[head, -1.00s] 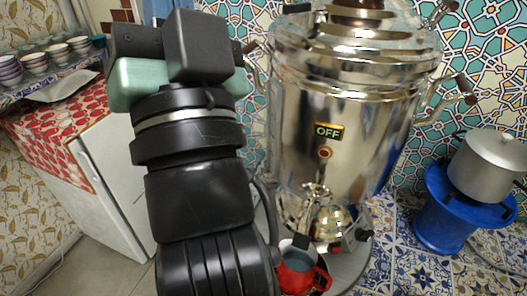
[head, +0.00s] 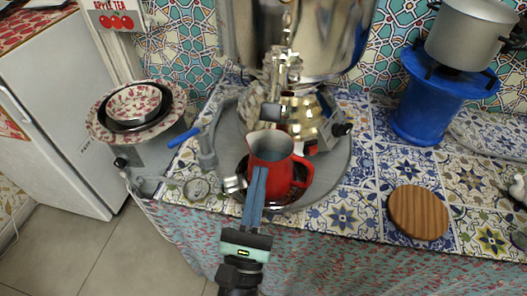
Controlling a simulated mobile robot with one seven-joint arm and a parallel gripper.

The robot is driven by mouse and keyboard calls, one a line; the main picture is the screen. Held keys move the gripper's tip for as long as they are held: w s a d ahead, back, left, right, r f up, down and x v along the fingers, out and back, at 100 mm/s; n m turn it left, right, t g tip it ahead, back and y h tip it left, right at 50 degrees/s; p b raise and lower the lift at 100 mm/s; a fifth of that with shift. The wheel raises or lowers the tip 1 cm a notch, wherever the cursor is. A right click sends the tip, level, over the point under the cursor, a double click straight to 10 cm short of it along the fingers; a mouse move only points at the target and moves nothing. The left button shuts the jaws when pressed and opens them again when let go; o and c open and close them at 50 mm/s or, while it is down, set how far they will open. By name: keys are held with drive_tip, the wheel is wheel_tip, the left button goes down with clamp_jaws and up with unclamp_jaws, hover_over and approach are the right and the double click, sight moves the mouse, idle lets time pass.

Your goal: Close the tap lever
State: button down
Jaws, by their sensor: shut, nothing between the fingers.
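The lower part of the steel samovar (head: 335,40) stands at the top centre of the head view, its upper part cut off. Its ornate metal tap (head: 285,65) projects from the front. A small dark block (head: 272,114) beneath the tap may be its lever; I cannot tell its position clearly. A red pitcher (head: 270,148) stands below the tap, on a dark red plate. My gripper (head: 259,172) points up the picture from the bottom, with its long fingers together and empty. Its tips overlap the pitcher's front in view; I cannot tell whether they touch.
A round metal tray (head: 334,165) lies under the tap. A grey pipe fitting with a blue handle (head: 184,138) and a gauge (head: 196,189) stand left. A wooden disc (head: 418,212) lies right, near a blue stove (head: 425,105) with a pot. Patterned bowls (head: 135,103) are left.

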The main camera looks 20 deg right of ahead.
sight(264, 115)
drive_tip(key=p+x, duration=0.2)
drive_tip(key=x, duration=0.7)
drive_tip(key=shift+w+r, duration=0.25)
drive_tip(key=shift+r, duration=0.05)
drive_tip(key=shift+d+r+p, duration=0.1)
drive_tip(key=shift+p, duration=0.4)
